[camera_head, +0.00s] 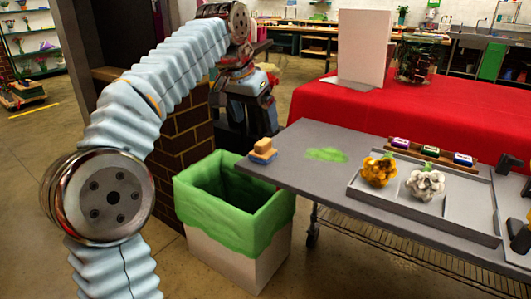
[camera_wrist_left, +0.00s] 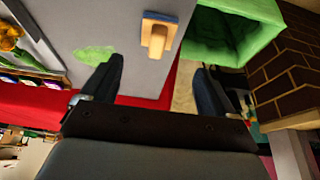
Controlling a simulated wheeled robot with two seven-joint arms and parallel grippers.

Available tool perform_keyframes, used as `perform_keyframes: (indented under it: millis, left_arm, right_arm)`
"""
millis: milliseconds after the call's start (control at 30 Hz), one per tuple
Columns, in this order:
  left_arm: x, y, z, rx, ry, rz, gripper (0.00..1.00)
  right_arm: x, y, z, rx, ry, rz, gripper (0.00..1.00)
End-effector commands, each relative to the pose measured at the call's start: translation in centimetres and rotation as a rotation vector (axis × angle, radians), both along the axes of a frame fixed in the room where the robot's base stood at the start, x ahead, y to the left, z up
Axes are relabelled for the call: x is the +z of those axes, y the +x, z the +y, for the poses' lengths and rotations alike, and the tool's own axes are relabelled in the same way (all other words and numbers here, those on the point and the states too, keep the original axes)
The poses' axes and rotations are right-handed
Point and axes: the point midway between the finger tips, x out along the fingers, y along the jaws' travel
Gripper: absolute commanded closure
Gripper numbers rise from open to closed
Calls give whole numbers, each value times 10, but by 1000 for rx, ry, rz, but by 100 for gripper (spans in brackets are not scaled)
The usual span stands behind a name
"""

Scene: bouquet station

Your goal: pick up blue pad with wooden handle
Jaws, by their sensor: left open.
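The blue pad with wooden handle (camera_head: 262,152) lies flat near the left corner of the grey table (camera_head: 300,176), handle side up. In the left wrist view, its wooden handle (camera_wrist_left: 157,39) shows ahead of the fingers, roughly between their lines, with the blue pad edge around its top. My left gripper (camera_wrist_left: 157,72) is open and empty, its two dark fingers wide apart and not touching the pad. In the head view, it hangs beyond the pad's side of the table, partly hidden by my own arm. My right gripper is not clearly visible.
A green smear (camera_head: 327,154) is on the table beside the pad. A bin with a green liner (camera_head: 240,225) stands below the table's left end. A grey tray (camera_head: 425,213) holds orange and white flowers. A red-covered table (camera_head: 420,108) is behind, and a brick pillar (camera_head: 185,135) stands at left.

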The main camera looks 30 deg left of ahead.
Motion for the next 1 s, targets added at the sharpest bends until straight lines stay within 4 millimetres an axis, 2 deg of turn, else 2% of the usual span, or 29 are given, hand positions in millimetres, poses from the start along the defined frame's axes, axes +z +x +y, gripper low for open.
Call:
perform_keyframes:
  millis: [33,100,333,600,867,900,1000]
  left_arm:
    - [-14,3,0,1,0,3,12]
    - [-24,8,-1,1,0,3,12]
    - [-42,15,-2,1,0,3,12]
    - [-80,28,-8,1,0,3,12]
    - [-84,30,-8,2,-1,0,12]
    - [-84,30,-8,2,-1,0,13]
    - [-84,30,-8,1,0,1,29]
  right_arm:
    - [-7,0,0,-1,-1,1,57]
    - [-9,0,0,-1,-1,0,57]
    - [-13,0,-1,-3,-1,-1,57]
    - [-20,0,-1,-4,-2,0,57]
    - [-20,0,-1,-4,-2,-1,57]
    - [-20,0,-1,-4,-2,-1,57]
    - [-20,0,-1,-4,-2,-1,57]
